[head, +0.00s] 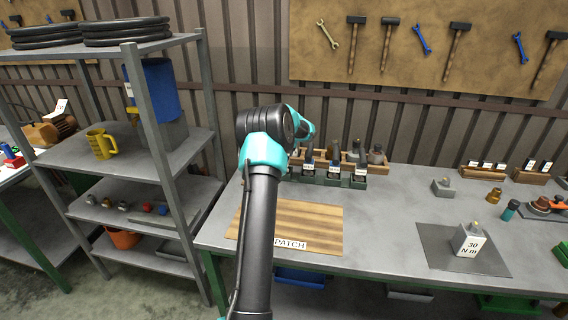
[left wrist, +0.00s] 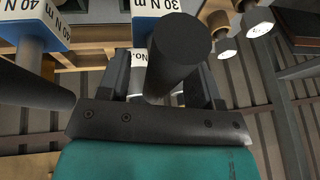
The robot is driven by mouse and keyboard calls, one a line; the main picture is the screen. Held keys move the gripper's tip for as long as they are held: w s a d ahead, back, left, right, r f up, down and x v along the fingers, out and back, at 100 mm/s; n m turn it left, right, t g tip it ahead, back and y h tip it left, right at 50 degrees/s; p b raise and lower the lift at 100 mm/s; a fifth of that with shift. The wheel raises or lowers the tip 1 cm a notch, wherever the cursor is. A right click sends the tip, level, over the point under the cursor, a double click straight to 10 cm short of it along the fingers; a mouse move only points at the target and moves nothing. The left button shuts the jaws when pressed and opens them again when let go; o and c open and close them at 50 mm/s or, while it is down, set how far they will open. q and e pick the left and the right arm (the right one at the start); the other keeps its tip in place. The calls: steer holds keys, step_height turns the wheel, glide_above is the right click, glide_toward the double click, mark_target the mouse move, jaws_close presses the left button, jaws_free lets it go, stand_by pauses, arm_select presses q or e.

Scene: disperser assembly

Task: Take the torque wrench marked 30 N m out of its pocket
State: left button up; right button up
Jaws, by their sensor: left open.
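In the left wrist view a tag marked 30 N m (left wrist: 172,7), white with a blue edge, appears upside down at the top. A thick black handle (left wrist: 181,45) rises toward the camera just in front of it. My left gripper (left wrist: 163,80) is open, with one dark finger on each side of this handle; I cannot tell whether either touches it. A tag marked 40 N m (left wrist: 38,22) and another dark handle (left wrist: 30,97) are at the left. In the head view my arm hides the gripper and part of the wrench rack (head: 333,182). My right gripper is not in view.
A grey block marked 30 N m (head: 468,241) stands on a dark mat (head: 435,245) at the right. Small parts and wooden holders (head: 483,171) line the back right. The bench between is clear.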

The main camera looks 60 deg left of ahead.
arm_select(q)
steer(key=shift+c, duration=0.4)
jaws_close()
stand_by(0.4)
